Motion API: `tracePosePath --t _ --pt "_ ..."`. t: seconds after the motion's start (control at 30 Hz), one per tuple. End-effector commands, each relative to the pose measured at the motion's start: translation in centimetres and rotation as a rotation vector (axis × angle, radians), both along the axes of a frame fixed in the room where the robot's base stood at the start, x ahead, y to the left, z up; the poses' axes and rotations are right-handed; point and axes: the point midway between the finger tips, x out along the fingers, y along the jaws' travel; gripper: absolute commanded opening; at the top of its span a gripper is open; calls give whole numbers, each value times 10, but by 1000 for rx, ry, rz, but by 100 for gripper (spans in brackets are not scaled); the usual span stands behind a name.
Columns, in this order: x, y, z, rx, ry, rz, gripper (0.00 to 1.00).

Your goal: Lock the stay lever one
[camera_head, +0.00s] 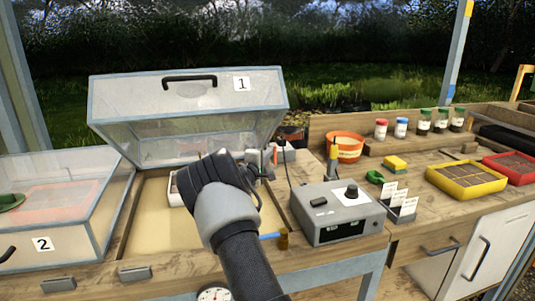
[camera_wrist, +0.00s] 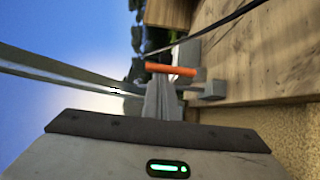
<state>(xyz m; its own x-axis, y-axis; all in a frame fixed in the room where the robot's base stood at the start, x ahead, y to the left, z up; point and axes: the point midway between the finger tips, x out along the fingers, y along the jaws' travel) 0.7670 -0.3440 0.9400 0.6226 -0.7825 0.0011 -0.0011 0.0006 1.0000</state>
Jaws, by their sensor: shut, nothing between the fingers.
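Lid 1 (camera_head: 190,115), a clear box lid with a pale blue frame and black handle, stands raised over its sand-floored bed (camera_head: 150,228). The stay lever, a short orange bar (camera_wrist: 170,69), shows in the wrist view just beyond the fingertips of my gripper (camera_wrist: 163,88). It also shows as a small orange bar (camera_head: 275,155) at the bed's right rear in the head view. My gripper is shut and empty, reaching over the bed towards the lever. The picture does not settle whether the fingertips touch the lever. My wrist hides part of the bed.
A grey control box (camera_head: 338,212) with a black knob stands right of the bed, its dark cable rising behind. Lid 2 (camera_head: 55,205) is closed at left. An orange pot (camera_head: 345,147) stands behind the control box. Wood bench is clear between the bed and control box.

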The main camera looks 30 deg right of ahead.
Motion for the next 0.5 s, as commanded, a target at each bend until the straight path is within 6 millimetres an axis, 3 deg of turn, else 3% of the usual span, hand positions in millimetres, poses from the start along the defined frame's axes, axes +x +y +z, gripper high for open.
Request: tracePosePath --t 0.5 --pt "-8 2 -2 0 4 0 0"
